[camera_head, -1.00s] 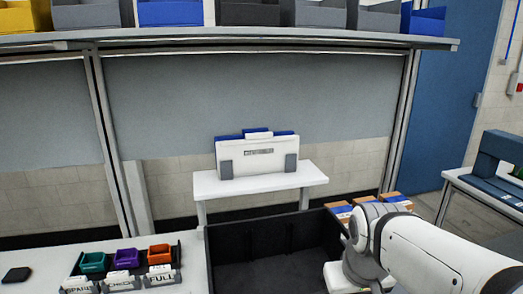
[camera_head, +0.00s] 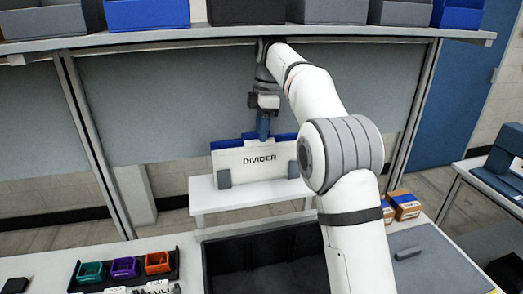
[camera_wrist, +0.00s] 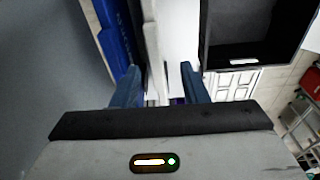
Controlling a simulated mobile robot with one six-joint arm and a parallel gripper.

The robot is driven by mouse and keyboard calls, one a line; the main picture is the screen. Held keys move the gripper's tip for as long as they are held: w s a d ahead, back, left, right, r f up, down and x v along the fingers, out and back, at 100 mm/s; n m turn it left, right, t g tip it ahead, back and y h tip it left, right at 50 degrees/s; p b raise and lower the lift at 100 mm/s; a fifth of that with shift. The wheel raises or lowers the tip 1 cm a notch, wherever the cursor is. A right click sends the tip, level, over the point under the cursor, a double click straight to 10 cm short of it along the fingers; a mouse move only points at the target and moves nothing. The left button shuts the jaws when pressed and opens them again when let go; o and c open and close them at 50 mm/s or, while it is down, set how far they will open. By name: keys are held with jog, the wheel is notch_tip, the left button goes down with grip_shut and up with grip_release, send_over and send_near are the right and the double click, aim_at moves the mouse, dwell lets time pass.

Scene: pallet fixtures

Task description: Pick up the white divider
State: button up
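The white divider (camera_head: 258,163), marked "DIVIDER", stands upright between grey holders on a small white stand (camera_head: 245,194). Blue panels (camera_head: 226,145) stand close behind it. My gripper (camera_head: 263,138) reaches down from above at the middle of its top edge. In the wrist view the two blue fingers (camera_wrist: 162,75) are apart. The white divider (camera_wrist: 152,45) shows between them, nearer the left finger, with a clear gap to the right finger. A blue panel (camera_wrist: 115,35) lies by the left finger. Contact with the divider is not visible.
A black open bin (camera_head: 225,243) stands in front of the stand. Small teal, purple and orange bins (camera_head: 123,267) sit at the front left. Cardboard boxes (camera_head: 404,204) are at the right. A shelf (camera_head: 200,37) with bins runs above my arm.

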aim_at(260, 145)
jog(key=shift+w+a+f, duration=0.15)
jog(key=shift+w+a, duration=0.05)
jog(key=shift+w, duration=0.2)
jog(key=shift+w+a+f, duration=0.1)
jog(key=shift+a+f, duration=0.05)
jog(key=shift+f, duration=0.7)
jog(key=shift+s+f, duration=0.2)
jog(key=shift+f, duration=0.4)
jog(key=shift+s+f, duration=0.15)
jog(key=shift+f, duration=2.2)
jog(key=shift+c, duration=0.3)
grip_shut()
